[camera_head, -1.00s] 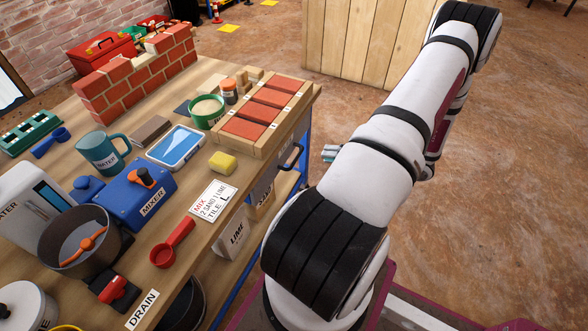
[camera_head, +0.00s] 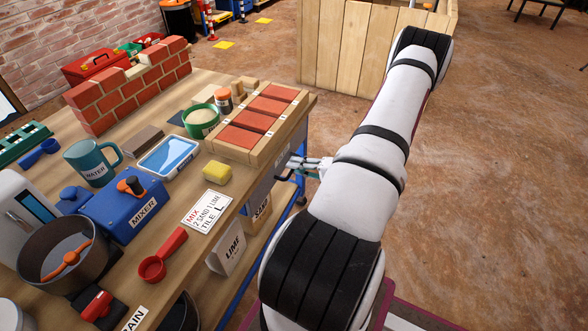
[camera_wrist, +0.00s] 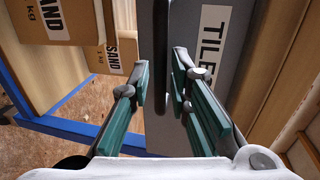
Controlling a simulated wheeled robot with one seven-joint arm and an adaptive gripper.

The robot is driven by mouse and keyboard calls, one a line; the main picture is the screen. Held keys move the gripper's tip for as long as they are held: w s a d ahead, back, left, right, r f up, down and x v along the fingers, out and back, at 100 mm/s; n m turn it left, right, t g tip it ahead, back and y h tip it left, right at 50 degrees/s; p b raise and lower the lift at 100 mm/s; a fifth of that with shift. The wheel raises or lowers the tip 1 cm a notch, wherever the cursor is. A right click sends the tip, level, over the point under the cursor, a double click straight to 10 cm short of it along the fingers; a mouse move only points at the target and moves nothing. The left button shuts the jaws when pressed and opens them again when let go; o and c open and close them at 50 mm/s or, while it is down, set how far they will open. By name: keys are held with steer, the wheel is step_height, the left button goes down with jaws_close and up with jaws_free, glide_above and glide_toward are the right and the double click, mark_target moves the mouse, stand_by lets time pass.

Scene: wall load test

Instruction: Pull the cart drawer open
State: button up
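The cart drawer has a grey front (camera_wrist: 215,75) with a white "TILES" label, and it appears shut. In the head view the drawer (camera_head: 262,188) lies under the table's right edge, partly hidden. Its dark bar handle (camera_wrist: 162,55) runs down the middle of the wrist view. My gripper (camera_wrist: 163,72) is open, with one green-padded finger on each side of the handle and visible gaps between. In the head view my gripper (camera_head: 296,166) is at the drawer front, partly hidden by my arm.
Boxes marked "SAND" (camera_wrist: 62,22) and "LIME" (camera_head: 228,248) stand on the cart's lower shelf. A blue frame rail (camera_wrist: 75,128) runs below. A brick tray (camera_head: 240,152), yellow sponge (camera_head: 217,172) and mixer (camera_head: 125,208) are on top. The floor to the right is clear.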

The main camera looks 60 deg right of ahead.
steer(key=shift+w+a+f, duration=0.1)
steer(key=shift+w, duration=0.55)
jaws_close()
